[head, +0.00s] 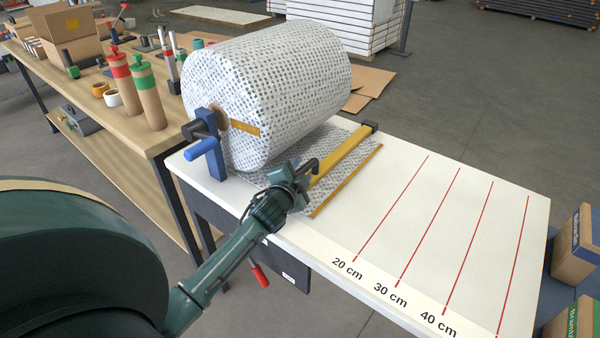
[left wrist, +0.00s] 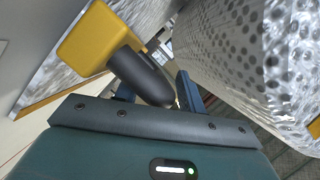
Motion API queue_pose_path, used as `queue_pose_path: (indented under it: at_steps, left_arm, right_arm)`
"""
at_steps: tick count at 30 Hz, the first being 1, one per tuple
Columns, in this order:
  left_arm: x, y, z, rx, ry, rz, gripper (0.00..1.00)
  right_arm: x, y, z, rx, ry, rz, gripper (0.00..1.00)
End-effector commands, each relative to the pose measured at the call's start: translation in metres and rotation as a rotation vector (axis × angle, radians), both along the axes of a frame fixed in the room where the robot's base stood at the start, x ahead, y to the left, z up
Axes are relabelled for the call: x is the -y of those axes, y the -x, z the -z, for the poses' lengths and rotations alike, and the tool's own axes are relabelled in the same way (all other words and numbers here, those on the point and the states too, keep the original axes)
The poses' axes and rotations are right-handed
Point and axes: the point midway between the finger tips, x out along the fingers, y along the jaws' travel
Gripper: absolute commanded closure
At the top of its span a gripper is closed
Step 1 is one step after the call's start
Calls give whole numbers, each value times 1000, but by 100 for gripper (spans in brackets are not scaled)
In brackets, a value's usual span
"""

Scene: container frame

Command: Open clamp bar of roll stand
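The roll stand's yellow clamp bar (head: 343,157) lies low across the bubble-wrap sheet, running from a black block at the far table edge to the near edge. A black handle (head: 309,168) is at its near end. In the left wrist view the yellow bar end (left wrist: 97,40) and the dark handle (left wrist: 141,76) are close up. My left gripper (head: 303,176) is at this handle. Its two fingers (left wrist: 158,92) are apart, with the handle in front of or between them; a gap shows beside the right finger. Firm contact cannot be told. My right gripper is out of view.
The large bubble-wrap roll (head: 268,90) sits just behind the bar, on a blue stand (head: 207,147). White table surface (head: 420,210) with red length lines is clear to the right. A wooden bench (head: 120,120) with bottles and boxes stands left. Cartons (head: 573,250) stand right.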

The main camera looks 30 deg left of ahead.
Motion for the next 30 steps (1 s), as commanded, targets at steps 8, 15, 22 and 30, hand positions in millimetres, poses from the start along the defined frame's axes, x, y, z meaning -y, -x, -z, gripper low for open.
queue_pose_path:
  at_steps: [8, 15, 22, 30]
  left_arm:
    - [0, 0, 0, 0, 0, 0, 64]
    - [0, 0, 0, 0, 0, 0, 83]
    - [-1, 0, 0, 0, -1, -1, 100]
    - [-1, 0, 0, 0, -2, -1, 100]
  right_arm:
    - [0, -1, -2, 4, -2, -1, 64]
    - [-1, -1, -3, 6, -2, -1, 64]
    - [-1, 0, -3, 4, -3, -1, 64]
    - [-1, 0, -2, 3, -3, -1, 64]
